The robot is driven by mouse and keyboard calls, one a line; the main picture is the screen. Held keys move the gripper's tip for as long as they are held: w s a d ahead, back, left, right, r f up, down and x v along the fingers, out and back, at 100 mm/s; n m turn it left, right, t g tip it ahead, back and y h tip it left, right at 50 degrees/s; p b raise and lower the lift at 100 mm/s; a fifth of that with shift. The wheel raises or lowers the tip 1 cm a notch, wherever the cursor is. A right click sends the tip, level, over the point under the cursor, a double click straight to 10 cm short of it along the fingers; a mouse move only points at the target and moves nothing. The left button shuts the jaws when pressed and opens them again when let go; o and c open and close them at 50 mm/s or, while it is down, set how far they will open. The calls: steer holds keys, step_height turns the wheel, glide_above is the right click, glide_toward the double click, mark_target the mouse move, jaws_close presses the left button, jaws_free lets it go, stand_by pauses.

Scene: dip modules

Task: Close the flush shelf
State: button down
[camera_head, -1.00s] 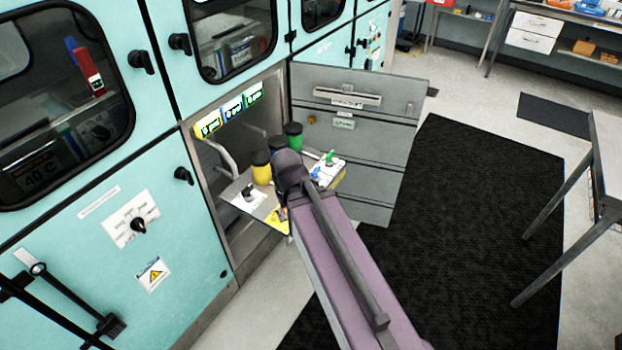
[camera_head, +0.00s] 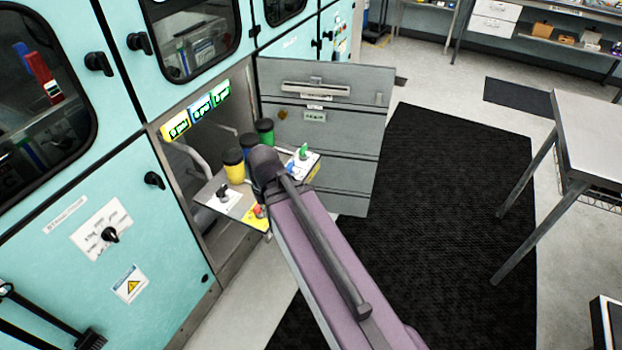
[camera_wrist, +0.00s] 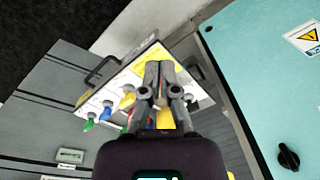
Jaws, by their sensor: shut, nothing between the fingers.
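The flush shelf (camera_head: 234,203) is a pale panel pulled out of the cabinet opening at knee height. It carries yellow, green and partly hidden dark-capped canisters, and small coloured knobs. In the wrist view the shelf (camera_wrist: 118,77) shows its white and yellow face and a dark handle (camera_wrist: 101,70). My gripper (camera_wrist: 161,68) is shut and empty, its fingers over the yellow part of the shelf near the front edge. I cannot tell whether they touch it. In the head view my own arm hides the fingers and part of the shelf.
A grey door (camera_head: 325,125) stands open on the shelf's right side. The teal cabinet (camera_head: 95,230) stands to its left. Lit yellow, blue and green displays (camera_head: 201,108) are above the opening. A black mat (camera_head: 450,190) and a grey table (camera_head: 600,140) are at right.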

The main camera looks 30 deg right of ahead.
steer(key=w+d+f+m+t+y+b, duration=0.2)
steer(key=w+d+f+y+b, duration=0.2)
steer(key=w+f+b, duration=0.45)
steer(key=m+t+y+b, duration=0.6)
steer(key=m+t+b, duration=0.5)
steer(key=b, duration=1.9)
glide_toward(312, 168)
steer(key=s+d+n+t, duration=0.2)
steer(key=s+d, duration=0.1)
steer(key=s, duration=0.3)
steer(key=shift+a+f, duration=0.1)
steer(key=shift+f, duration=0.25)
steer(key=shift+w+a, duration=0.15)
steer(key=shift+w, duration=0.1)
steer(key=x, duration=1.3)
steer(key=shift+w+a+f, duration=0.2)
steer(key=shift+a+f, duration=0.05)
steer(key=shift+w+d, duration=0.1)
steer(key=shift+w, duration=0.05)
